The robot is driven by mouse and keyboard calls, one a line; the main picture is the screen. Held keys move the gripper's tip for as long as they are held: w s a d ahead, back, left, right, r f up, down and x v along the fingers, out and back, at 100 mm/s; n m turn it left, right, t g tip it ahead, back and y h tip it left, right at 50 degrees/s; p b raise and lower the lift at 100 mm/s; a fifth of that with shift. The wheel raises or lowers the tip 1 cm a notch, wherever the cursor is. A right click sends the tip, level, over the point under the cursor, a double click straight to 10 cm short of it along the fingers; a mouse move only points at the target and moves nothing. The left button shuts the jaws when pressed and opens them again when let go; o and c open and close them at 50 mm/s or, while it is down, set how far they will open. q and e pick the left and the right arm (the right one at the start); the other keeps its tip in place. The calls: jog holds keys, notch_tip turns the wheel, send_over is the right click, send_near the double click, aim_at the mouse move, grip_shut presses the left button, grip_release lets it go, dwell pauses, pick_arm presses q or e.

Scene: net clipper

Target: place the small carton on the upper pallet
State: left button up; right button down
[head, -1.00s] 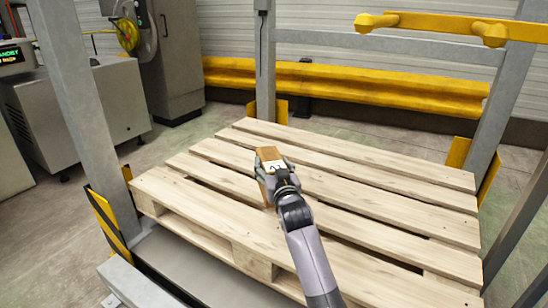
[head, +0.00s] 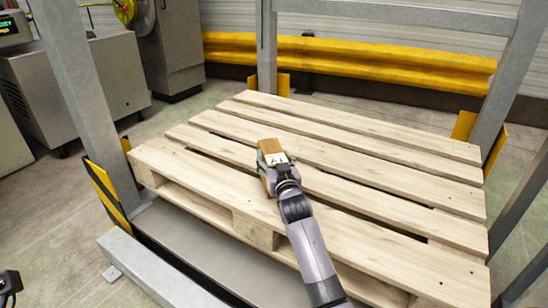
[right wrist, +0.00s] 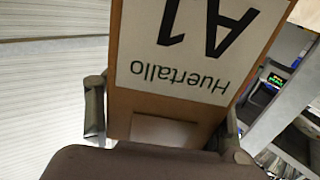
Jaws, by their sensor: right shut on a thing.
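The small carton (head: 271,146) is a brown box with a white label. In the right wrist view the carton (right wrist: 190,50) fills the middle, its label reading "Huertallo A1" upside down. My right gripper (head: 274,160) is shut on it, with one finger on each side. The upper pallet (head: 350,165) is pale slatted wood. The carton appears over the pallet's middle-left slats; I cannot tell whether it touches them.
Grey rack posts stand at the pallet's left (head: 85,100), back (head: 267,50) and right (head: 505,85). A yellow guard rail (head: 380,65) runs behind. The pallet top around the carton is bare.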

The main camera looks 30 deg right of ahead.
jog(key=shift+r, duration=0.2)
jog(key=shift+c, duration=1.9)
grip_release()
jog(key=shift+f, duration=0.2)
jog(key=shift+s, duration=0.1)
